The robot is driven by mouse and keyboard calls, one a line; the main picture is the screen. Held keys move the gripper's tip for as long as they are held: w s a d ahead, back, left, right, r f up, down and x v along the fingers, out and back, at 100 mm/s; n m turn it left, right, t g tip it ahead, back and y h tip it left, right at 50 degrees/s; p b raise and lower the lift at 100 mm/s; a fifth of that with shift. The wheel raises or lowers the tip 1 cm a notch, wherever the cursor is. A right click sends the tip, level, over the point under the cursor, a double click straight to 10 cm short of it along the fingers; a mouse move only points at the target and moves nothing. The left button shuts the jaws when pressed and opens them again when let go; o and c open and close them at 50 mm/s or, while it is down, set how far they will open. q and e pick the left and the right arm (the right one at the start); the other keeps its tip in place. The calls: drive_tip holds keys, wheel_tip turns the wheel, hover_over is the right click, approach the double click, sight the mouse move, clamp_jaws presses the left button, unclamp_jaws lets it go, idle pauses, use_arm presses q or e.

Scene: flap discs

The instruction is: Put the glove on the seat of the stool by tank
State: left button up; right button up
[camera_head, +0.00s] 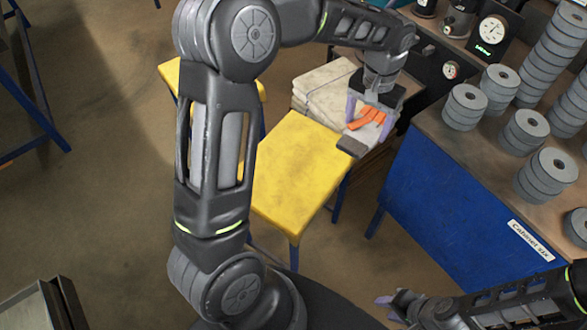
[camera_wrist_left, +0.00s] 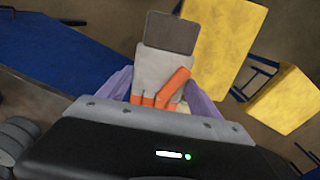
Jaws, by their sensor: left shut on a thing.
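The glove, with orange fingers, a grey palm and a dark cuff (camera_head: 352,146), hangs from my left gripper (camera_head: 370,120). In the left wrist view the glove (camera_wrist_left: 162,70) lies between the purple fingers, which are shut on it. A yellow stool seat (camera_head: 298,170) is left of and below the glove in the head view; the cuff overlaps its right edge. The wrist view also shows this seat (camera_wrist_left: 220,40) beside the cuff. A second yellow stool (camera_head: 170,76) is partly hidden behind my left arm. I cannot identify a tank. My right gripper (camera_head: 392,304) is low right, its opening unclear.
A blue cabinet (camera_head: 440,200) stands right of the near stool, with stacks of grey discs (camera_head: 548,172) and gauges (camera_head: 490,34) on and behind it. Folded pale cloths or sacks (camera_head: 325,88) lie behind the near seat. The near seat's top is bare.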

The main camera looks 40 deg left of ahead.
use_arm(q)
drive_tip(key=shift+f+b, duration=0.3)
drive_tip(key=shift+f, duration=0.35)
drive_tip(key=shift+a+f, duration=0.1)
drive_tip(key=shift+s+a+f+b, duration=0.1)
drive_tip(key=shift+a+f+b, duration=0.15)
drive_tip(key=shift+f+b, duration=0.25)
drive_tip(key=s+a+f+b, duration=0.4)
drive_tip(key=a+f+b, duration=0.4)
drive_tip(key=b, duration=0.2)
drive_tip(key=s+a+f+b, duration=0.4)
drive_tip(key=a+f+b, duration=0.4)
drive_tip(key=b, duration=0.2)
drive_tip(key=shift+s, duration=0.25)
drive_tip(key=shift+f+b, duration=0.6)
drive_tip(key=shift+f, duration=1.95)
